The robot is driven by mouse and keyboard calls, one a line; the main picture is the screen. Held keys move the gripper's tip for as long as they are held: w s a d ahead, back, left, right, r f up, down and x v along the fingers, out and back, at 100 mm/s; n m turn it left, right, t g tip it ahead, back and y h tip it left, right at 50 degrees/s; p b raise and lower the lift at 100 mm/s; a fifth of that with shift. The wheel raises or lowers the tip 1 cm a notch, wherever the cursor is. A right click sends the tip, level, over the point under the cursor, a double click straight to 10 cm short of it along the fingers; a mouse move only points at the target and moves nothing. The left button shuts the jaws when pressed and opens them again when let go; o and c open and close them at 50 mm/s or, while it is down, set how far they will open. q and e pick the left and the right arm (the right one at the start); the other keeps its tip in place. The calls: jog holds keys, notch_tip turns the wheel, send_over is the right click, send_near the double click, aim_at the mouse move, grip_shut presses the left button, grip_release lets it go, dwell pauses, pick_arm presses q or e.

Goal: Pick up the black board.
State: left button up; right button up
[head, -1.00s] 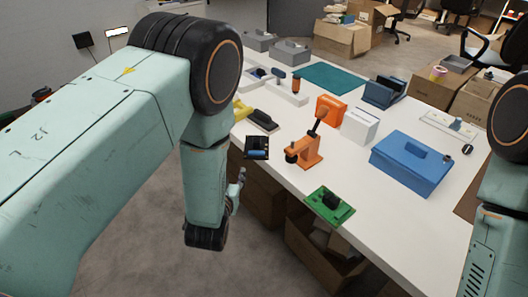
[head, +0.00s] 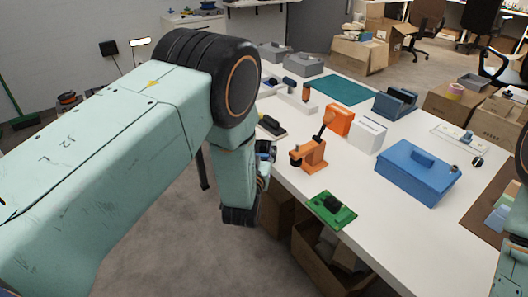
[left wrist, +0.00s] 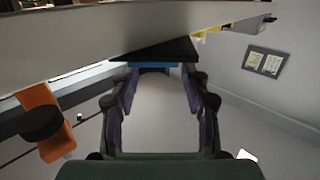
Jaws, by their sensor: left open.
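The black board (left wrist: 160,50) juts out past the table edge, with a blue part (left wrist: 155,64) along its near side in the left wrist view. In the head view the black board (head: 265,148) shows only in part, beside my left arm. My left gripper (left wrist: 162,84) is open and empty. Its two fingers stand apart on either side of the board's near end in the wrist view, and I cannot tell whether they touch it. In the head view the left gripper (head: 264,178) is partly hidden by my arm, just below the board. My right gripper is out of view.
The white table (head: 375,235) holds an orange clamp-like tool (head: 310,154), a green board (head: 331,210) at the front edge, a blue box (head: 415,175) and a white box (head: 368,134). An open carton (head: 318,258) stands below the table edge.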

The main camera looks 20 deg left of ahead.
aim_at(263, 143)
pick_arm(q)
jog(key=w, duration=0.3)
jog(key=shift+w+a+f+b, duration=0.1)
jog(key=shift+w+f+b, duration=0.1)
jog(key=shift+f+b, duration=0.15)
jog(key=shift+s+r, duration=0.1)
jog(key=shift+c, duration=0.7)
grip_shut()
